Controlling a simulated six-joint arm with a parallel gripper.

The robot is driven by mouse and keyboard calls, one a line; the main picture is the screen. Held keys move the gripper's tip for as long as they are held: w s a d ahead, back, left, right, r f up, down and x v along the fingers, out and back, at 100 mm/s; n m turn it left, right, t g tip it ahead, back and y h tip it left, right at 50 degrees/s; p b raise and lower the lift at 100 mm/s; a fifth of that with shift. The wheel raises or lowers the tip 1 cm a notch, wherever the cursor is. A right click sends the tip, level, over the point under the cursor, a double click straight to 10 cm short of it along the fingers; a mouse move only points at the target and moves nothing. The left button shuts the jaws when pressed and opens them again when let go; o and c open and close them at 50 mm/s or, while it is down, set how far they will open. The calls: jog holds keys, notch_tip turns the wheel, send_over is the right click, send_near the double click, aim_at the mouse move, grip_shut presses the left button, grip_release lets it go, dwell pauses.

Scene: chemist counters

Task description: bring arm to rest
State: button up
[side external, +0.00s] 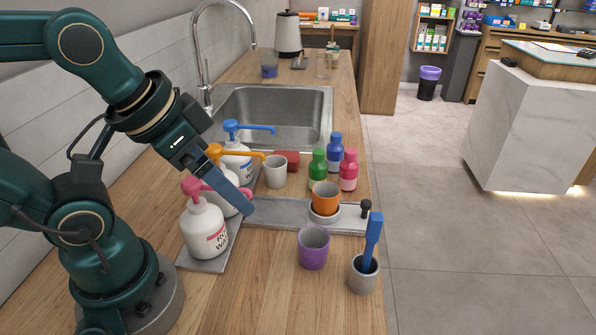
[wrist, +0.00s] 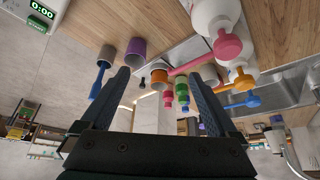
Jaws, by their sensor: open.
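My dark green arm reaches in from the left in the side view. My gripper (side external: 243,204) points down and to the right above the counter, in front of the pump bottles. In the wrist view my gripper (wrist: 158,80) has its two fingers well apart with nothing held between them. The fingers partly hide the bottle with the yellow pump (side external: 222,153). I cannot tell from the side view whether a fingertip touches the grey strip below it.
A blue-pump bottle (side external: 237,160), white cup (side external: 275,172), small green bottle (side external: 317,170), blue bottle (side external: 335,152) and pink bottle (side external: 348,171) stand behind. An orange cup (side external: 325,196) sits on the grey strip (side external: 283,213). A purple cup (side external: 313,249) and a brush holder (side external: 363,277) are in front.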

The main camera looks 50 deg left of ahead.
jog(key=shift+w+r+m+g, duration=1.1)
jog(key=shift+w+r+m, duration=1.15)
jog(key=shift+w, duration=2.45)
jog(key=w+f+m+g, duration=0.3)
jog(key=w+f, duration=0.3)
jog(key=w, duration=0.4)
jog(key=shift+w+a+m, duration=0.2)
jog(key=shift+a+m, duration=0.1)
jog(key=shift+m, duration=0.35)
